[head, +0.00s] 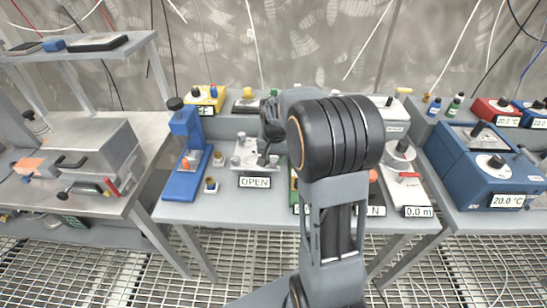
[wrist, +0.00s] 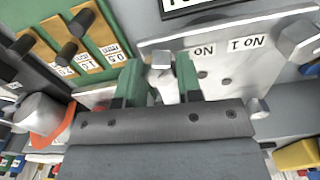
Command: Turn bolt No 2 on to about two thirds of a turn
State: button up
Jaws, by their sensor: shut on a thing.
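In the wrist view a pale metal plate (wrist: 225,66) carries upside-down labels. One label (wrist: 246,44) reads No 1; the other (wrist: 203,51) shows No, its number hidden by a green finger. My gripper (wrist: 160,80) has its two green fingers shut on a metal bolt head, bolt No 2 (wrist: 160,58), beside that second label. Another hex bolt head (wrist: 298,36) stands at the right, by the No 1 label. In the head view the bolt plate (head: 243,163) sits on the bench behind an OPEN display (head: 255,182); my arm partly hides it.
A blue stand (head: 185,155) is left of the plate. A blue box (head: 485,165) stands on the right bench.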

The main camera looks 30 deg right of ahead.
aim_at(274, 159)
jog(key=shift+w+r+m, duration=0.1)
jog(key=shift+m, duration=0.8)
jog(key=o, duration=0.9)
jog(key=shift+o, duration=0.2)
notch_tip(274, 159, up, 14)
jog(key=p, duration=0.1)
